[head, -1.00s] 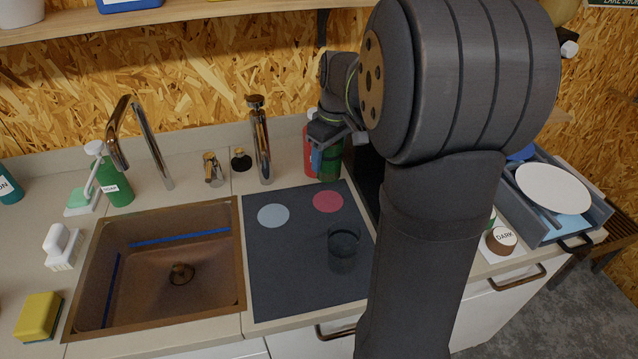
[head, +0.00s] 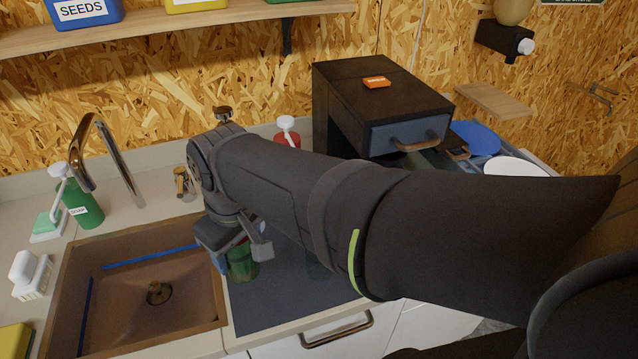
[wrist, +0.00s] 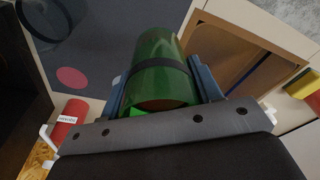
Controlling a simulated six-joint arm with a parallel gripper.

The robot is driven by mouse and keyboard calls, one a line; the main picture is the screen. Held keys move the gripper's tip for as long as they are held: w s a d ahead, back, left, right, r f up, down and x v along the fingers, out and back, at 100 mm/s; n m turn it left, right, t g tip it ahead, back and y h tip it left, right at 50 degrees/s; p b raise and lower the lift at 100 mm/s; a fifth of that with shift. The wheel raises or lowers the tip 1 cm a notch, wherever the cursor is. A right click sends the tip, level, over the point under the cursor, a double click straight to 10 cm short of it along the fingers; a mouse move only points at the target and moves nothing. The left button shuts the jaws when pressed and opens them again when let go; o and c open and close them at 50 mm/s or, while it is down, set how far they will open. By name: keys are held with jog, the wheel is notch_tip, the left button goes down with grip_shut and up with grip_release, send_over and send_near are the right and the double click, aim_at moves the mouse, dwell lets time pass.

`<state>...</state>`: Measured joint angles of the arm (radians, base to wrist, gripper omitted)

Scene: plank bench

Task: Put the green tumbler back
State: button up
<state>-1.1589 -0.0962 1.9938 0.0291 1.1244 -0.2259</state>
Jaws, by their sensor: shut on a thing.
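My gripper (head: 241,250) is shut on the green tumbler (head: 243,264), over the left part of the dark mat (head: 285,290), near the sink's right edge. In the wrist view the green tumbler (wrist: 158,62) lies between the two fingers and has a dark band around it. I cannot tell whether its base touches the mat. The wrist view shows a pink circle (wrist: 72,78) on the mat. The pale blue circle is hidden now.
A clear dark glass (wrist: 45,18) stands on the mat. The copper sink (head: 130,290) with its tall faucet (head: 125,155) is to the left. A red bottle (head: 288,138) stands behind my arm. A black drawer unit (head: 375,95) is at the back right.

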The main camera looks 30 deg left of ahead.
aim_at(239, 252)
notch_tip(239, 252, down, 10)
jog(key=shift+r, duration=0.25)
dwell(0.3)
jog(key=o, duration=1.3)
jog(key=shift+f, duration=0.15)
jog(key=r, duration=0.4)
jog(key=d+r, duration=0.1)
jog(key=r, duration=0.7)
jog(key=shift+s+d+r, duration=0.15)
jog(key=shift+d, duration=0.1)
